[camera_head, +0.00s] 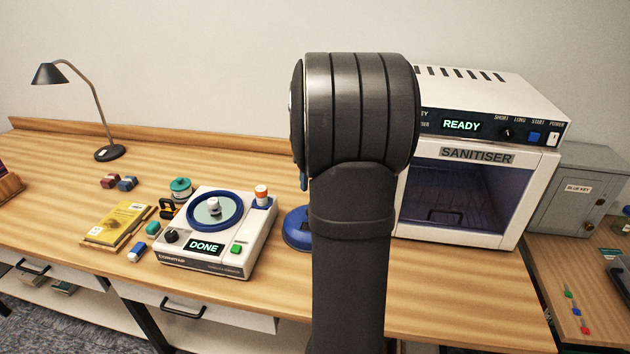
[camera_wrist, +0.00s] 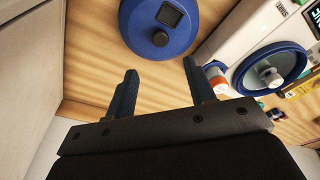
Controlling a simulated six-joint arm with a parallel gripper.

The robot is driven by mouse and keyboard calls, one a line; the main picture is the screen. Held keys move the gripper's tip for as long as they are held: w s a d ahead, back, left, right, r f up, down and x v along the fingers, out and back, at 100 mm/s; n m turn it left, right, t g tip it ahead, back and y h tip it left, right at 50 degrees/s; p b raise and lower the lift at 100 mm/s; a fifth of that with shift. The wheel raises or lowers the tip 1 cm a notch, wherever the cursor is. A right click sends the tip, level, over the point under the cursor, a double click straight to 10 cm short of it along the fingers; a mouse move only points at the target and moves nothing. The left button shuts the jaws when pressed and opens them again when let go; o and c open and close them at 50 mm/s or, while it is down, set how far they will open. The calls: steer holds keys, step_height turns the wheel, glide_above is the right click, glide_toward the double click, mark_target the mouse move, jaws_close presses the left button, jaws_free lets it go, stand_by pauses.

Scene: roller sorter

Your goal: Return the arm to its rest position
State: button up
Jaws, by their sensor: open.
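My arm stands upright in the middle of the head view, and its end is hidden there behind its own dark links. In the wrist view my gripper (camera_wrist: 159,88) has its two fingers spread wide apart with nothing between them. Beyond the fingertips is a round blue device (camera_wrist: 160,40) with a small dark display, lying on the wooden bench. The blue device also shows in the head view (camera_head: 297,230), partly covered by my arm.
The roller sorter (camera_head: 205,258), reading DONE, stands left of my arm. The sanitiser (camera_head: 475,155), reading READY, stands right with its door shut. A grey blue-key box (camera_head: 580,190) is farther right. A lamp (camera_head: 108,152), yellow book (camera_head: 118,222) and small items occupy the left bench.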

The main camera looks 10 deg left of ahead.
steer(key=shift+f, duration=0.15)
steer(key=f, duration=0.4)
steer(key=w+a+f, duration=0.1)
steer(key=f, duration=0.6)
steer(key=shift+w+a+f, duration=0.15)
steer(key=shift+w+f, duration=0.05)
steer(key=shift+f, duration=0.1)
steer(key=shift+r, duration=1.75)
steer(key=shift+f, duration=0.1)
